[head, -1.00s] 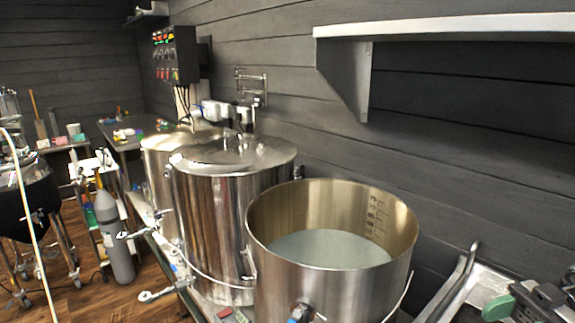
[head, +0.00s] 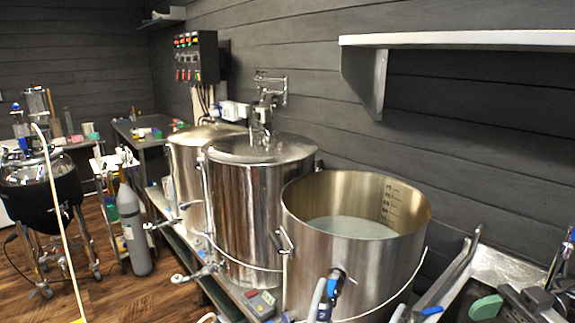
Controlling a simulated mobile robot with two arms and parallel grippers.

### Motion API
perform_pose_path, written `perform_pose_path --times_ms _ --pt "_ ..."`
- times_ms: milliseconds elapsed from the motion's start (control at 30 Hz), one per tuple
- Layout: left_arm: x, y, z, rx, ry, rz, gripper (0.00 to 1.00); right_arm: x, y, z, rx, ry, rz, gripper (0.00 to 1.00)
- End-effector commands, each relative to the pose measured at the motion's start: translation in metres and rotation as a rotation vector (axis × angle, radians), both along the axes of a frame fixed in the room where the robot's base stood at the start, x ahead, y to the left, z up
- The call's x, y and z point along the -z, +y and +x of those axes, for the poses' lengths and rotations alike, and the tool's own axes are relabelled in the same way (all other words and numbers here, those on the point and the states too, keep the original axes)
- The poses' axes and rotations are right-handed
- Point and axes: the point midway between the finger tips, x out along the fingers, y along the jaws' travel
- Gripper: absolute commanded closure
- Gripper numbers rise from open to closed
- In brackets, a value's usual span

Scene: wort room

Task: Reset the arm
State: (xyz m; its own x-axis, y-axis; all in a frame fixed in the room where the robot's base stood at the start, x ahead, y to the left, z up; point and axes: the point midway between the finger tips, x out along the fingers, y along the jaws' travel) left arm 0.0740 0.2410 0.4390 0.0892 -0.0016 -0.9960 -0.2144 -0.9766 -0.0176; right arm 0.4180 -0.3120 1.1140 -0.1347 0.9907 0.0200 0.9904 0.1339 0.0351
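Neither of my grippers shows in the head view, and I see no part of my arms that I can be sure of. The open steel kettle (head: 350,265) stands at the front, with pale liquid (head: 350,227) inside and level marks on its inner wall. Two lidded steel kettles stand behind it: the middle one (head: 255,205) and the far one (head: 187,175).
A grey gas cylinder (head: 133,230) and a dark vessel on wheeled legs (head: 40,195) stand at the left. A control box (head: 195,57) and a shelf (head: 450,35) are on the wall. A steel sink (head: 505,268) is at the right.

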Motion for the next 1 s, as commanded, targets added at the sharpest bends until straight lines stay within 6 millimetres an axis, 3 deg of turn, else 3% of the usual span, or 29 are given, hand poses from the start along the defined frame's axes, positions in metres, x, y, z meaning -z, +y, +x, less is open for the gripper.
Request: perform_pose_path --times_ms 300,533,800,1000 --pt "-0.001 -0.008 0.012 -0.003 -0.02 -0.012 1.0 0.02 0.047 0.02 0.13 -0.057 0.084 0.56" --pt "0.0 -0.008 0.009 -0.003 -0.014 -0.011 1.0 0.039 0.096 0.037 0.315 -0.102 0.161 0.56" --pt "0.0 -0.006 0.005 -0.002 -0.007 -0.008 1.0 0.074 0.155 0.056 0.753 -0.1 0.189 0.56" --pt "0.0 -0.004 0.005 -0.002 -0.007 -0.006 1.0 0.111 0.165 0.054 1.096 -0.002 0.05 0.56"
